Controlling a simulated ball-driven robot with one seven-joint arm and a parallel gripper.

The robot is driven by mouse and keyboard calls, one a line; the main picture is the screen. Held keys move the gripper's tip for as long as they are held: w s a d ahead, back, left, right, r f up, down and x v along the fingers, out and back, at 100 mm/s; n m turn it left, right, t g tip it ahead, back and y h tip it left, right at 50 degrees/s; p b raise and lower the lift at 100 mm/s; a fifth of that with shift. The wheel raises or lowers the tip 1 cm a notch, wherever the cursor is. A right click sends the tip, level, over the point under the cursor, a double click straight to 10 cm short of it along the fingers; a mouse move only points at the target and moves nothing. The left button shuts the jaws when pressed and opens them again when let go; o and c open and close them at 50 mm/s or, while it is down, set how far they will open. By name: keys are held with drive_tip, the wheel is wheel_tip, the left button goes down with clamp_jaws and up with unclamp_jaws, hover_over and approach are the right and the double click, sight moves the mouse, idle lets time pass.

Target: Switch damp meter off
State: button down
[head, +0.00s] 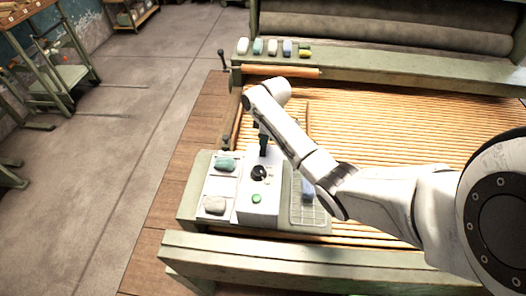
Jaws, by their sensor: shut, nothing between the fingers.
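The damp meter appears to be the white box (262,211) on the bench at the front left of the slatted lattice. On its top are a black knob (259,173) and a green button (256,198) nearer the front. A small pale mark or part shows between them, too small to make out. My gripper (264,153) points down over the far end of the box, just behind the black knob. It is dark, shut and empty. I cannot tell whether its tips touch the box. The knob's setting is too small to read.
Left of the box, a pale tray (206,186) holds a teal bundle (225,163) and a beige bundle (214,205). A wire rack (308,212) lies to the right, partly behind my arm. A wooden roller (290,72) and several bundles line the back. A green beam (290,255) runs across the front.

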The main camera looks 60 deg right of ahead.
drive_tip(key=shift+f+b, duration=0.55)
drive_tip(key=shift+f, duration=0.3)
idle(0.6)
drive_tip(key=shift+r, duration=0.1)
wheel_tip(320, 180, up, 7)
drive_tip(key=p, duration=0.7)
idle(0.6)
